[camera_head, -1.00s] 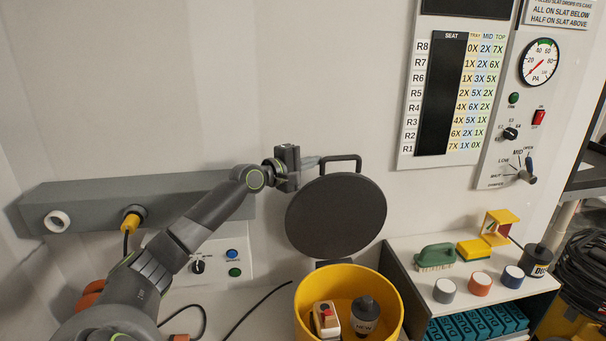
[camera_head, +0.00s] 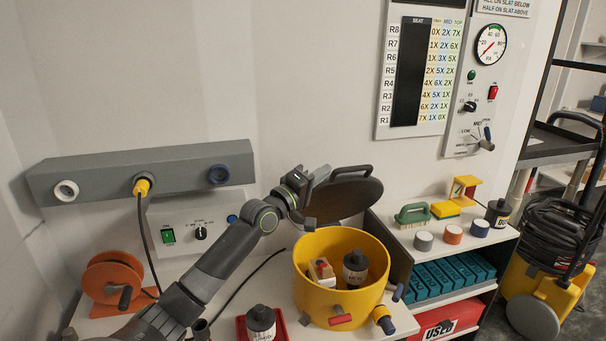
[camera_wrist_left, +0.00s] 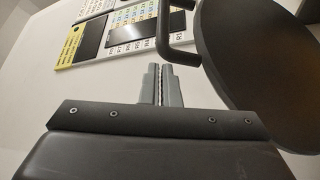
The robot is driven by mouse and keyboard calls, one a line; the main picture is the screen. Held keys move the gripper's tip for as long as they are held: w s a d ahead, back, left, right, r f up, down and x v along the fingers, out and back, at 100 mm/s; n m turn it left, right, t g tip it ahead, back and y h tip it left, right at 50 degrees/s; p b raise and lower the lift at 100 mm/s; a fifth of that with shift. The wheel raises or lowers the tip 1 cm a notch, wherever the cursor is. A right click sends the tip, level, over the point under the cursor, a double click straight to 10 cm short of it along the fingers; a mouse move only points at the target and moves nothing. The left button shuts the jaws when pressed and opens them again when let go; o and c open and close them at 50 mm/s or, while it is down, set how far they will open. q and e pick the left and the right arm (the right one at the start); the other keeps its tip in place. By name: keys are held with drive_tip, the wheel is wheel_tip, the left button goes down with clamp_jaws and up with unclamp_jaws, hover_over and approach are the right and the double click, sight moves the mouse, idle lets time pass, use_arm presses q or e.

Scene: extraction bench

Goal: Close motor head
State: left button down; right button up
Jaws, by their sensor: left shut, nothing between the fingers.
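The motor head, a dark round lid (camera_head: 345,199) with a bar handle (camera_head: 352,169), leans back, tilted open, behind the yellow drum (camera_head: 322,299). In the left wrist view the lid (camera_wrist_left: 262,65) fills the right side, and its handle (camera_wrist_left: 187,52) shows just beyond the fingers. My left gripper (camera_head: 318,176) is at the lid's upper left edge, near the handle. Its fingers (camera_wrist_left: 162,84) are shut and empty. I cannot tell if it touches the lid. The drum's top is open, with a dark bottle (camera_head: 355,269) and a cream block (camera_head: 322,271) inside. My right gripper is not in view.
A grey rail (camera_head: 110,182) with a yellow plug runs along the wall. An orange reel (camera_head: 112,279) and a red tray with a bottle (camera_head: 261,322) are at the front left. A shelf (camera_head: 401,233) with a brush, sponge and jars stands right of the drum.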

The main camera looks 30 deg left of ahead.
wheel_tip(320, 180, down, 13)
drive_tip(key=b, duration=1.3)
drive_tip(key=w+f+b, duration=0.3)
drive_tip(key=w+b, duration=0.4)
drive_tip(key=b, duration=0.2)
use_arm(q)
drive_tip(key=s+d+f+m+h+b, duration=0.2)
drive_tip(key=s+d+f+m+b, duration=0.1)
drive_tip(key=f, duration=0.6)
drive_tip(key=s+d+f+m+h+b, duration=0.2)
drive_tip(key=s+d+f+m+b, duration=0.1)
drive_tip(key=f+b, duration=0.4)
drive_tip(key=s+d+f+m+t+h+b, duration=0.1)
drive_tip(key=d+f+m+b, duration=0.4)
drive_tip(key=f, duration=0.8)
drive_tip(key=s+d+h, duration=0.1)
drive_tip(key=s, duration=0.1)
drive_tip(key=shift+s, duration=0.35)
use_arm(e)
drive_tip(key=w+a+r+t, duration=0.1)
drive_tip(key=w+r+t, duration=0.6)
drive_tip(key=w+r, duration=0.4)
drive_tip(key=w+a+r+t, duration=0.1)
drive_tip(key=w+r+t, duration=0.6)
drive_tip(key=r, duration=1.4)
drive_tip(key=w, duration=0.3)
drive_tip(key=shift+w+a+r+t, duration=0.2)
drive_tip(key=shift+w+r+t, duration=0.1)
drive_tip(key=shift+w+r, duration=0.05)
